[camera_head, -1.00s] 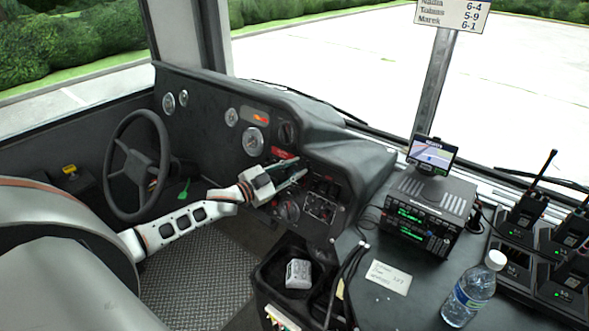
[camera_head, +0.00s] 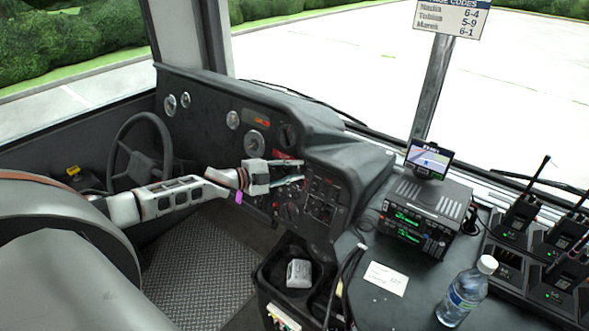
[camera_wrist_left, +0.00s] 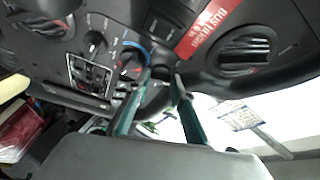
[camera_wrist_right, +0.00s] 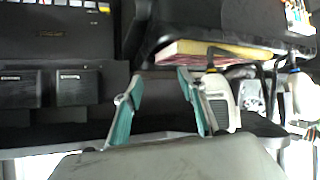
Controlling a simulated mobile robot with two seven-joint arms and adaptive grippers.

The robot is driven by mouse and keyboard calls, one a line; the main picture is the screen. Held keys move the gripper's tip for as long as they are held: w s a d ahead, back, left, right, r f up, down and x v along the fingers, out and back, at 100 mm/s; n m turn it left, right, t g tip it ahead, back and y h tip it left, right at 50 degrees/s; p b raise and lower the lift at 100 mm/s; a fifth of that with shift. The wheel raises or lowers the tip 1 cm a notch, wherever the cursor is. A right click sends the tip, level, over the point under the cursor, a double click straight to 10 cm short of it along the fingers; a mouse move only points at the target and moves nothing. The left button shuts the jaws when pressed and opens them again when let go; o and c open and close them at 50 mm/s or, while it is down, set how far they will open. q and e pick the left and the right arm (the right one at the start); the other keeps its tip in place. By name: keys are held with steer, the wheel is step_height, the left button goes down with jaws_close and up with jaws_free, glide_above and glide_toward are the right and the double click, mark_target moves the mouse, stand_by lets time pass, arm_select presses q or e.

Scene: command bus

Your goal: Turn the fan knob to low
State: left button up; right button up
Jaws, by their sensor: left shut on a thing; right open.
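The black dashboard control panel (camera_head: 323,200) carries knobs and switches. My left gripper (camera_head: 302,172) reaches it from the left in the head view. In the left wrist view its fingertips (camera_wrist_left: 167,80) are closed around a small dark knob (camera_wrist_left: 160,73), partly hidden by the fingers. Beside it is a dial with a blue and red arc (camera_wrist_left: 131,64), and farther left another black knob (camera_wrist_left: 95,43). The labels are too small to read, so I cannot tell for sure which is the fan knob. My right gripper (camera_wrist_right: 157,84) is open and empty; the head view does not show it.
The steering wheel (camera_head: 138,160) is left of the panel, beside my left arm. A black bin (camera_head: 262,292) holding a grey item stands below. A radio unit (camera_head: 428,212), a water bottle (camera_head: 467,292) and handheld radios (camera_head: 519,220) occupy the right counter.

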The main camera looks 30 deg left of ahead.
arm_select(q)
steer(key=shift+m, duration=0.3)
steer(key=o, duration=1.1)
steer(key=shift+o, duration=0.2)
steer(key=shift+s+a, duration=0.2)
steer(key=shift+s, duration=0.25)
steer(key=v, duration=0.7)
steer(key=shift+r, duration=0.2)
